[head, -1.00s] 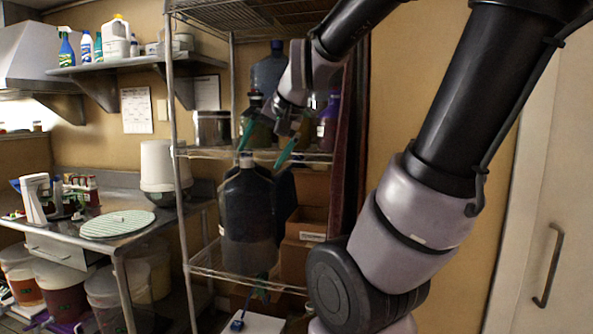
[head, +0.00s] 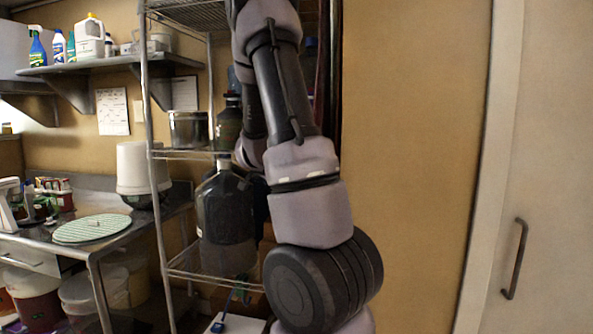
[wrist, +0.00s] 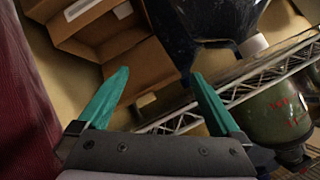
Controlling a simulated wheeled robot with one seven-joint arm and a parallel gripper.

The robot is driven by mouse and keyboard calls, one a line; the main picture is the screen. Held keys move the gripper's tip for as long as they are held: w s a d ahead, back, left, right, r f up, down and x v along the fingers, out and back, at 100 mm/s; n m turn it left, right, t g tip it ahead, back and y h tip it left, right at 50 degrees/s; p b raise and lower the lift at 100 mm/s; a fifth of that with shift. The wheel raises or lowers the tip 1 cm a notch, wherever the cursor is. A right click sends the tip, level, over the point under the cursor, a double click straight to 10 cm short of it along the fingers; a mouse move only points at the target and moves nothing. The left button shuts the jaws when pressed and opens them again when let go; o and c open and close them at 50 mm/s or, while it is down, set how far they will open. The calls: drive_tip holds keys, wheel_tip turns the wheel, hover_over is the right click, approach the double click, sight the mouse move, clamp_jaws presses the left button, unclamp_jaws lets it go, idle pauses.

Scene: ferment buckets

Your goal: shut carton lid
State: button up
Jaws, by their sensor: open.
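The brown cardboard carton (wrist: 108,48) is at the upper left of the wrist view, with brown panels standing apart around an opening. Only a sliver of brown shows beside my arm in the head view, and I cannot tell which part it is. My gripper (wrist: 158,75) has two teal fingers spread apart with nothing between them. The fingertips point toward the carton and the shelf edge, apparently without touching. In the head view my gripper is hidden behind my own arm.
A dark jug with a white cap (wrist: 253,46) is beside the carton; the large dark jug (head: 226,215) stands on the wire rack. A green bottle (wrist: 275,118) and a wire shelf edge (wrist: 245,85) are close to my right finger. Dark red material (wrist: 25,110) borders the left.

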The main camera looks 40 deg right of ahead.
drive_tip(key=w+d+f+t+h, duration=0.1)
drive_tip(key=d+f+h, duration=0.1)
drive_tip(key=d+h, duration=0.4)
drive_tip(key=d+f+h, duration=0.3)
drive_tip(key=d, duration=0.5)
drive_tip(key=w+d+r+n+t, duration=0.1)
drive_tip(key=w+d, duration=0.1)
drive_tip(key=w+d+r+n+t, duration=0.2)
drive_tip(key=w, duration=0.1)
drive_tip(key=w+d+r+n+t+h, duration=0.1)
drive_tip(key=w+d+n, duration=0.1)
drive_tip(key=w+d, duration=0.1)
drive_tip(key=shift+r, duration=0.3)
drive_tip(key=shift+w, duration=0.1)
clamp_jaws()
